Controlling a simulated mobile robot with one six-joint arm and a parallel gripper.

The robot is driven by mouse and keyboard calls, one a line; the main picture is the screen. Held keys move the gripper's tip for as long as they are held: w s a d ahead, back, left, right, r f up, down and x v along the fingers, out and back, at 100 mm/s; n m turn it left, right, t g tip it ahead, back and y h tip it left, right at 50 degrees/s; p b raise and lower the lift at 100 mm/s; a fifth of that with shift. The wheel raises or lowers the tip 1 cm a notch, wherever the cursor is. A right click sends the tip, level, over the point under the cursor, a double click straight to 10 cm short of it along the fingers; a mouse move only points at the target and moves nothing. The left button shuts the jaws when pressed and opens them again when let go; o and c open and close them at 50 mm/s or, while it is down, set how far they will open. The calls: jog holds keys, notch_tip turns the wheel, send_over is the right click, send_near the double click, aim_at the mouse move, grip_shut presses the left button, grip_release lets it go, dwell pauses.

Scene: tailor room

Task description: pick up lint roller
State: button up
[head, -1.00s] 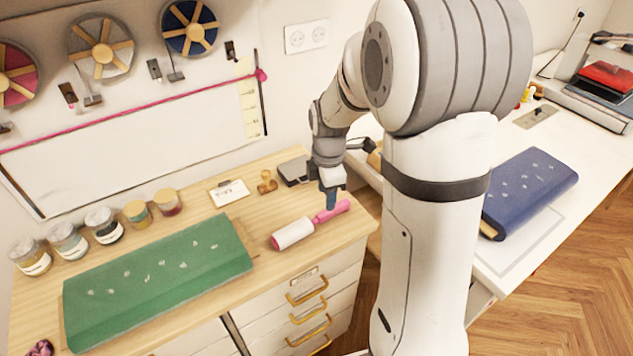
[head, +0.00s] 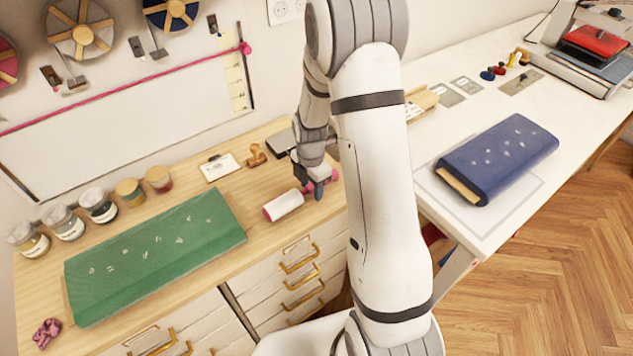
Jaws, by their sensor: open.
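The lint roller (head: 284,205) lies on the wooden counter, right of the green fabric bolt. Its white roll points left and its pink handle points right. My gripper (head: 318,192) is open, reaching down at the pink handle, and covers part of it.
The green fabric bolt (head: 155,258) lies to the left. Several jars (head: 98,205) stand behind it. A wooden stamp (head: 256,154) and a white card (head: 220,167) lie behind the roller. A white table (head: 500,222) with a blue fabric bolt (head: 500,160) is at the right.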

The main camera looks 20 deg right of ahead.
jog(key=shift+c, duration=0.4)
grip_shut()
